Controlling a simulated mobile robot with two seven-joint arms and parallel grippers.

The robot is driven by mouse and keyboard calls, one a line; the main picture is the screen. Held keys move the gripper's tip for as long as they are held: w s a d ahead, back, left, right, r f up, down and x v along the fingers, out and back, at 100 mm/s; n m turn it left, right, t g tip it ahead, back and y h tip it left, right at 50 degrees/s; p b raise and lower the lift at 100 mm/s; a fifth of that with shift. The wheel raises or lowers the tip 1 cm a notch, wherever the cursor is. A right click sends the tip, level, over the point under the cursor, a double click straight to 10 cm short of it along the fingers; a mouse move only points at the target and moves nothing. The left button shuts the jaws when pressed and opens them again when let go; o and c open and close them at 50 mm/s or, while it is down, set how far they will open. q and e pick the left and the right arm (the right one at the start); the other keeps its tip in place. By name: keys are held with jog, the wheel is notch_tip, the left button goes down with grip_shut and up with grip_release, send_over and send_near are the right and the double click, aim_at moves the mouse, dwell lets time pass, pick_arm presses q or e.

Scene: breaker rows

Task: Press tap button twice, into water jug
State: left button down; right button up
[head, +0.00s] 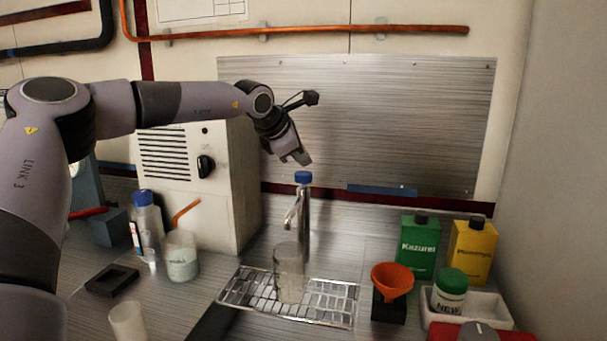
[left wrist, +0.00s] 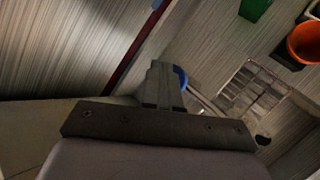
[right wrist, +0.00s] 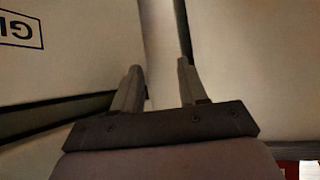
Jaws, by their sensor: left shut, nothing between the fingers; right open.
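The tap (head: 304,215) is a silver post with a blue button (head: 303,177) on top and a spout facing front left. A clear jug (head: 289,272) stands upright on the wire drain rack (head: 340,313) below the spout. My left gripper (head: 304,160) is shut and empty, close above the blue button; I cannot tell whether it touches. In the left wrist view the shut fingers (left wrist: 163,85) hide part of the blue button (left wrist: 181,77). My right gripper (right wrist: 158,85) is open and empty in the right wrist view, away from the tap.
A white box with a black knob (head: 206,166) stands left of the tap. An orange funnel (head: 392,280), a green bottle (head: 419,246) and a yellow bottle (head: 472,251) stand to the right. A glass beaker (head: 182,256) is at left. A metal panel (head: 400,120) backs the counter.

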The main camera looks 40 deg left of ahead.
aim_at(305, 173)
dwell(0.8)
pick_arm(q)
jog(key=shift+f+b, duration=0.4)
jog(key=shift+f, duration=0.05)
jog(key=shift+f+b, duration=0.8)
jog(key=shift+f, duration=0.25)
dwell(0.7)
jog(key=shift+r, duration=0.1)
jog(key=shift+r+p, duration=1.15)
jog(key=shift+r, duration=0.15)
notch_tip(305, 173, up, 5)
jog(key=p, duration=0.4)
jog(key=shift+r, duration=0.1)
dwell(0.6)
